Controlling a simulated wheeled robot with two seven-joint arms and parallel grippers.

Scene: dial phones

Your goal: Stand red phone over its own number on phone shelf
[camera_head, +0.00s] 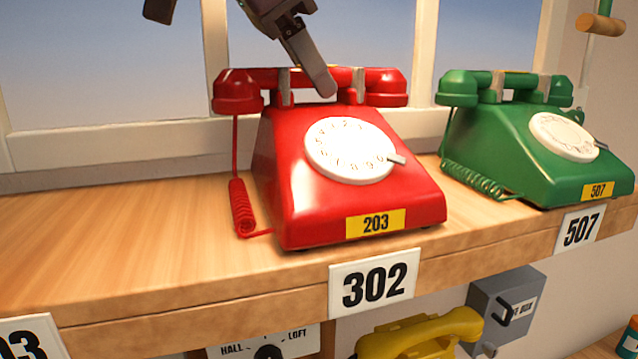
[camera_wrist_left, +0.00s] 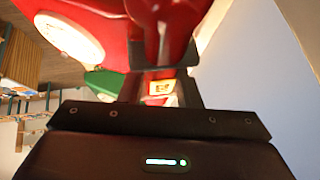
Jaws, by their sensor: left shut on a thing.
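The red phone (camera_head: 300,190) stands upright on the wooden phone shelf (camera_head: 120,230), its yellow label (camera_head: 376,223) reading 203. It is above the white plate 302 (camera_head: 373,284); I cannot tell whether its base touches the wood. Another plate (camera_head: 30,340), cut off at the lower left, shows only "03". My left gripper (camera_head: 322,85) comes down from above and is shut on the red handset (camera_head: 260,80). The red phone also fills the top of the left wrist view (camera_wrist_left: 110,12).
A green phone (camera_head: 530,150) labelled 507 stands close on the right, above plate 507 (camera_head: 580,229). The shelf left of the red phone is bare. A window is behind. A yellow phone (camera_head: 420,335) and a grey box (camera_head: 505,300) are below the shelf.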

